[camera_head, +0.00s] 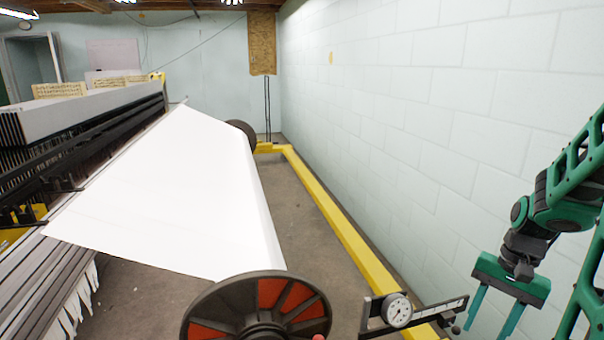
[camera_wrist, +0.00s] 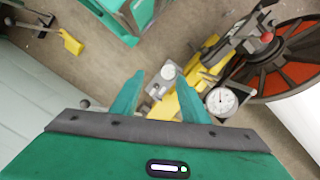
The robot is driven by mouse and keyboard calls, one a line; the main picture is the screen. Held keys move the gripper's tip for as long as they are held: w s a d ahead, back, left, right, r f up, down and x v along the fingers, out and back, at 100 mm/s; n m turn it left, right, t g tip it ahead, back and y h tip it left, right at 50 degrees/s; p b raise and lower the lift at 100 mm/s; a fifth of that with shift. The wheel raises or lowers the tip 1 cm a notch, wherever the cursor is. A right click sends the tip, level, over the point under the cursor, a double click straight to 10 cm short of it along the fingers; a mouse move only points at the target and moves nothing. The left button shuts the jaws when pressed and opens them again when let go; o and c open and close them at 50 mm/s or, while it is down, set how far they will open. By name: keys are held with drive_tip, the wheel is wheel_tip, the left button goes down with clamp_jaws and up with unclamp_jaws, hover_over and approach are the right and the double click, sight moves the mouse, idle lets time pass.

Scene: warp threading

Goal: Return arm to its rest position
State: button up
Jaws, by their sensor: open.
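My gripper (camera_head: 497,312) is at the lower right of the head view, green, with its two fingers apart and pointing down. It holds nothing. In the wrist view my gripper (camera_wrist: 160,95) shows with both green fingertips spread and nothing between them; the yellow rail and a dial lie farther off beyond the tips. My arm comes in from the right edge of the head view, beside the pale block wall (camera_head: 450,110). In the head view the gripper is to the right of a round dial gauge (camera_head: 398,310) on a metal bar, apart from it.
A large black and red wheel (camera_head: 258,310) stands at the bottom centre, below a white cloth sheet (camera_head: 180,195). The loom frame (camera_head: 75,125) fills the left. A yellow floor rail (camera_head: 345,230) runs along the wall. Bare floor (camera_head: 300,240) lies between rail and cloth.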

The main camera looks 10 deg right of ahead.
drive_tip(key=s+a+r+n+h, duration=0.2)
drive_tip(key=s+a+r+n, duration=0.2)
drive_tip(key=s+r, duration=0.3)
drive_tip(key=shift+s+a+r+t, duration=0.3)
drive_tip(key=shift+s+a+r, duration=0.1)
drive_tip(key=shift+s+a, duration=0.6)
drive_tip(key=shift+s+d, duration=0.1)
drive_tip(key=shift+d, duration=0.05)
drive_tip(key=shift+w+f, duration=0.25)
drive_tip(key=shift+w, duration=0.35)
idle(0.5)
